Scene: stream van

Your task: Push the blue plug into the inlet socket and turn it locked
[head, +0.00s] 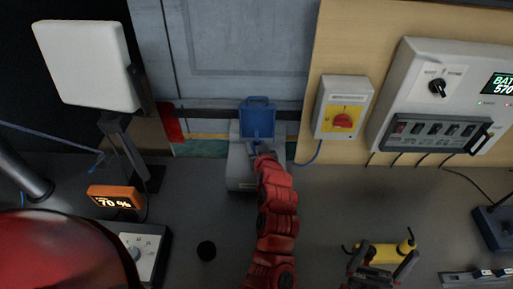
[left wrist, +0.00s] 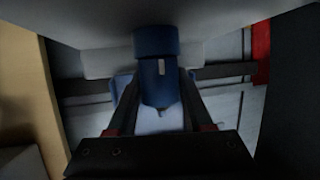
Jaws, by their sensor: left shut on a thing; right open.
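The blue plug (left wrist: 160,85) is upright in the left wrist view, with a pale mark on its side. My left gripper (left wrist: 158,108) is shut on it, one finger on each side. A wider blue collar (left wrist: 155,42) sits at the plug's upper end, against a grey surface. I cannot tell how deep the plug sits or how far it is turned. In the head view, the grey inlet box (head: 241,165) has its blue lid (head: 257,119) raised. My left gripper (head: 262,156) is at the box front and hides the plug. My right gripper (head: 380,268) is open at the lower right.
A yellow cylindrical thing (head: 386,252) lies by my right gripper. A switch box with a red knob (head: 343,107) and a battery panel (head: 440,95) are on the wooden wall at right. An orange display (head: 115,197) and a white lamp panel (head: 88,65) stand at left.

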